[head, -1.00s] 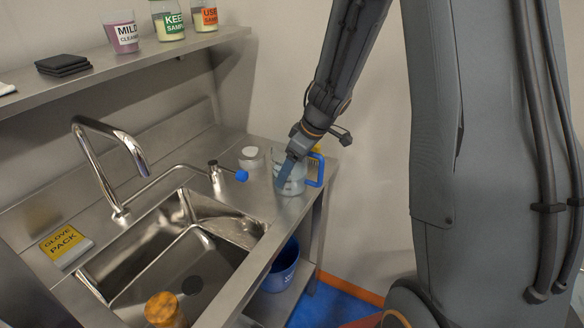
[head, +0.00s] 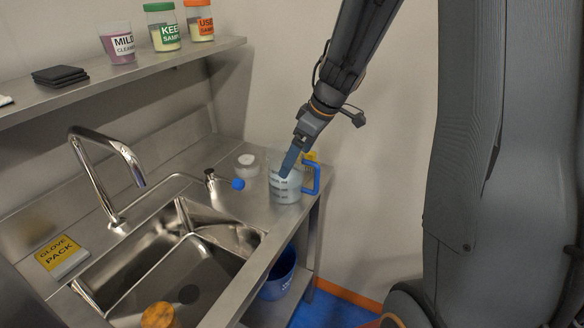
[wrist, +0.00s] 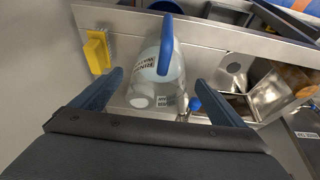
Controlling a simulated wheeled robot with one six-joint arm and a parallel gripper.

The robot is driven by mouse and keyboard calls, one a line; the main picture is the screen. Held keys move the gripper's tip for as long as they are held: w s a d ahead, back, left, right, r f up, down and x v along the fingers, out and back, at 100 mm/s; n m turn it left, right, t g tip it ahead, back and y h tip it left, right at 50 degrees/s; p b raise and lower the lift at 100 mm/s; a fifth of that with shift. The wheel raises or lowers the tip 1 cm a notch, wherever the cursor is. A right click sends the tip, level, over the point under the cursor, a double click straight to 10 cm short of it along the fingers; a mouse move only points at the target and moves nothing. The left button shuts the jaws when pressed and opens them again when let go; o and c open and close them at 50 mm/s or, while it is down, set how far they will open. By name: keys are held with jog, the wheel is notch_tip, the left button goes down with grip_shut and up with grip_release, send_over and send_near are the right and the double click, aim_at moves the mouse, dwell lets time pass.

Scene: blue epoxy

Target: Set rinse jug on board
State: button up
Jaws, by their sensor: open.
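The rinse jug (head: 284,190) is a clear, pale jug with dark print and a blue handle. It stands upright on the steel counter, right of the sink, near the counter's right end. In the wrist view the jug (wrist: 146,80) lies between and beyond my two spread fingers, its blue handle toward the top. My gripper (head: 289,163) is open, with a blue finger in front of the jug's upper part in the head view. In the wrist view my gripper (wrist: 165,88) shows no finger clearly pressing on the jug. I cannot make out a board in these views.
A white-lidded small container (head: 247,166) and a blue-tipped tap lever (head: 238,184) stand left of the jug. A yellow object (wrist: 98,50) is close beside it. The sink (head: 185,265), faucet (head: 105,170) and glove pack (head: 61,256) are farther left. A blue bin (head: 278,275) sits below.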

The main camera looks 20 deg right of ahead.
jog(key=shift+v, duration=1.8)
